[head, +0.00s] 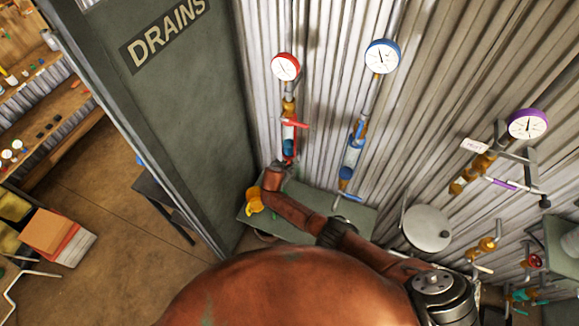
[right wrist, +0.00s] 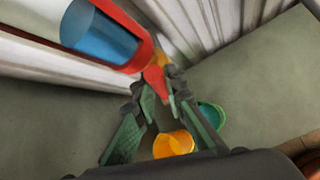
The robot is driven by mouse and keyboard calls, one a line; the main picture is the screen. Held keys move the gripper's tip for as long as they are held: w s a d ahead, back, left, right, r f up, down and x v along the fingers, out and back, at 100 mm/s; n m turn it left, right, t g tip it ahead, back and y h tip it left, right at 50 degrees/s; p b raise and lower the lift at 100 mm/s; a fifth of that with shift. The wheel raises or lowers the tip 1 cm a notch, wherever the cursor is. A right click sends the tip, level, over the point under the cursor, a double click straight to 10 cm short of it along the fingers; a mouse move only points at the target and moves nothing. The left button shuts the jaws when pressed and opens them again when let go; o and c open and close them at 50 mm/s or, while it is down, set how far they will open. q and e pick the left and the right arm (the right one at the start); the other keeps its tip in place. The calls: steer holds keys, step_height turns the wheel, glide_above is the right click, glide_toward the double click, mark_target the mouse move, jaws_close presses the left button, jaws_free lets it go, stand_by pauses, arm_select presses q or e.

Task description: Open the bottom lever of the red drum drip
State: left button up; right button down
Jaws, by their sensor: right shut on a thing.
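The red drum drip (head: 289,137) is an upright pipe on the corrugated wall, under a red-rimmed gauge (head: 285,67). It has a blue-filled sight glass in a red frame, also large at upper left in the right wrist view (right wrist: 97,33). A red upper lever (head: 296,124) points sideways to the right. My right gripper (right wrist: 163,99) is at the foot of the drip, shut on the red bottom lever (right wrist: 154,78), beside a brass valve. The arm hides this lever in the head view. My left gripper is not in view.
A yellow cup (right wrist: 173,145) and a green cup (right wrist: 211,115) are on the bench below the gripper. A blue drip (head: 353,150) stands to the right, and a purple-gauge line (head: 527,125) farther right. The dark "DRAINS" panel (head: 165,90) is at left.

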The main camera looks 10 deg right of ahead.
steer(key=shift+a, duration=0.1)
stand_by(0.3)
steer(key=c, duration=2)
jaws_free()
steer(key=shift+o, duration=0.2)
steer(key=v, duration=1.2)
steer(key=shift+f, duration=0.1)
